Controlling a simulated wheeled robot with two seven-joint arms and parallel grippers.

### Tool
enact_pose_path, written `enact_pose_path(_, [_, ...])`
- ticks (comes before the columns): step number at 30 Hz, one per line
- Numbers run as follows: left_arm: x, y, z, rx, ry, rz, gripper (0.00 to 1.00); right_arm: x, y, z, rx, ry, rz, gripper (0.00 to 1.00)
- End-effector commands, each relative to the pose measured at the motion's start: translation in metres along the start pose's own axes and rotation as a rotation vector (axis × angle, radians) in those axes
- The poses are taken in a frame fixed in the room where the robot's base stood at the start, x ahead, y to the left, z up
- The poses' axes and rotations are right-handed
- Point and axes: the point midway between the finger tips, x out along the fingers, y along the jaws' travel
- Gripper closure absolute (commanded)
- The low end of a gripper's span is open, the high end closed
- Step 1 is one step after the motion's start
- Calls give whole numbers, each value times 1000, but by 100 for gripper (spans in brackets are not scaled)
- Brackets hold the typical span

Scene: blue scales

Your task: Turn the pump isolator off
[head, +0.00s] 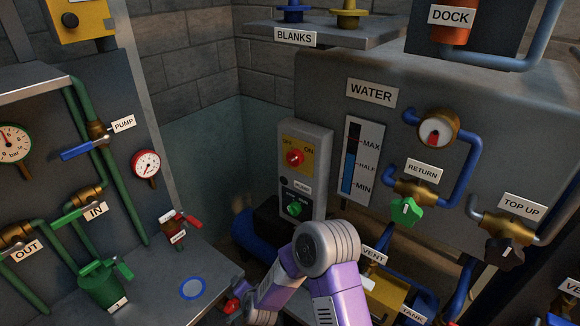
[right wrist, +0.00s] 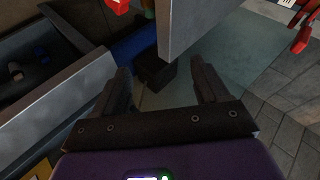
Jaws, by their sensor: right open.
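The pump isolator is a red rotary knob (head: 295,158) on a yellow plate (head: 291,145) marked OFF at left and ON at right. It sits high on a grey box (head: 319,160) with a PUMP label below it. The knob's exact pointing is too small to tell. A green knob (head: 295,208) sits lower on the same box. My right arm rises in front, below the box; its gripper is not clear in the head view. In the right wrist view my right gripper (right wrist: 162,88) is open and empty, with a grey box edge (right wrist: 200,25) beyond its fingers. My left gripper is out of view.
The WATER tank (head: 375,135) with its level gauge and valves stands right of the box. Green pipes (head: 105,170), a PUMP valve with blue lever (head: 85,149) and dials are at left. A blue cylinder (head: 253,236) lies behind my arm.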

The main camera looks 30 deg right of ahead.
Motion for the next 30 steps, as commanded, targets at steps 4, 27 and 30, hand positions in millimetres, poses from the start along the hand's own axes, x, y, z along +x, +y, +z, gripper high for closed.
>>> enact_pose_path(4, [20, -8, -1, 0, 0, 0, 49, -24, -132, -108, 578, 392, -368, 26])
enact_pose_path(27, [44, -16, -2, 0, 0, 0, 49, -229, -221, -279, 1939, 825, -1283, 26])
enact_pose_path(30, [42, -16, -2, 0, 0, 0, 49, -224, -219, -294, 1937, 824, -1283, 26])
